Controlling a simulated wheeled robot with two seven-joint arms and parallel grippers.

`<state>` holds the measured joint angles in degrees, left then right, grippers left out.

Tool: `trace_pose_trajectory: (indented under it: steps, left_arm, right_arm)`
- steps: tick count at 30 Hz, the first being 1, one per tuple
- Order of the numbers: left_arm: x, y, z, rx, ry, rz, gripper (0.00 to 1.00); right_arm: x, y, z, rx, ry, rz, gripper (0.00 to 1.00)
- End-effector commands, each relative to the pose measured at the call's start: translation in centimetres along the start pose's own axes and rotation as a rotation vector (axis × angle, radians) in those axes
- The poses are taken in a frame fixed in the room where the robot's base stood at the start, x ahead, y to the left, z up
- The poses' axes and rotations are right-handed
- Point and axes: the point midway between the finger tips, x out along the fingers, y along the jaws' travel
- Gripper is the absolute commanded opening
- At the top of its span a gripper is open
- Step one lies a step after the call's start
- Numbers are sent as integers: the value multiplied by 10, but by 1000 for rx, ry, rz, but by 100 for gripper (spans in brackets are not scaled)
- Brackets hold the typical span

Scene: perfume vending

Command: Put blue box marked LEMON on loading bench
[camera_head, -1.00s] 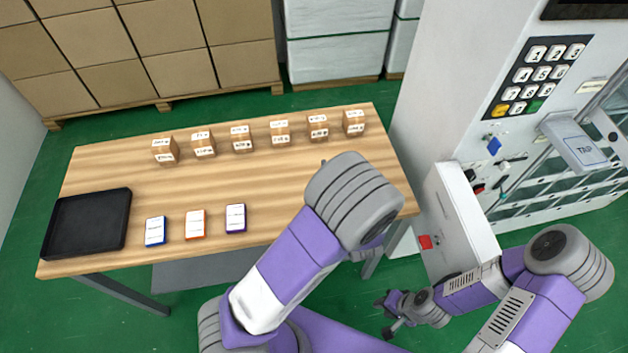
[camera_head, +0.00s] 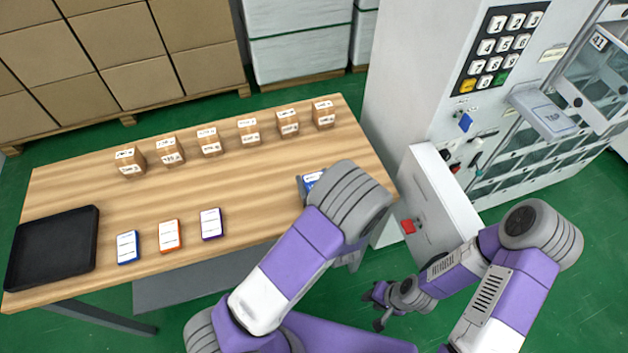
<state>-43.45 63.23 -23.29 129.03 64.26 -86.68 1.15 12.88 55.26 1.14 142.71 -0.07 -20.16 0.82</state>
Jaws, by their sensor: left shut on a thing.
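A blue box with a white label (camera_head: 312,179) shows at the edge of my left gripper (camera_head: 303,188), above the right part of the wooden bench (camera_head: 250,185). My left gripper is shut on it; my own arm hides most of both. The label is too small to read, and I cannot tell if the box touches the bench. My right gripper (camera_head: 374,305) hangs low over the green floor, empty, its fingers apart. Another blue-edged box (camera_head: 127,247) lies flat on the bench at left, its label unreadable.
An orange box (camera_head: 169,236) and a purple box (camera_head: 210,223) lie beside it. A black tray (camera_head: 53,248) is at the left end. Several brown cartons (camera_head: 209,143) line the back edge. The white machine with a keypad (camera_head: 498,50) stands right. The bench's middle is clear.

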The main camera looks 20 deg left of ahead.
Motion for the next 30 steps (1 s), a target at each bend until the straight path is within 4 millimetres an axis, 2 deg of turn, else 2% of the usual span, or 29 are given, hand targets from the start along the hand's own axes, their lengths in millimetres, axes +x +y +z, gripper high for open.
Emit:
trace_pose_trajectory:
  steps: [1, 2, 6, 18, 23, 30]
  left_arm:
    - [0, 0, 3, 0, 1, 0, 34]
    - [0, 0, 2, 0, 0, 0, 73]
    - [0, 0, 2, 0, 0, 0, 94]
    - [-3, 1, -2, 1, -1, 2, 94]
    - [-32, 1, -2, 2, -1, 6, 94]
    - [-85, 1, -2, 2, 0, 6, 94]
  right_arm:
    - [3, 1, 0, 0, 0, 0, 34]
    - [2, 1, 0, 0, 0, 0, 34]
    - [2, 1, 0, 0, 0, 0, 34]
    - [-2, -1, 0, 0, 0, 0, 34]
    - [-4, -2, 0, 0, 0, 0, 34]
    - [-7, -3, 0, 0, 0, 0, 34]
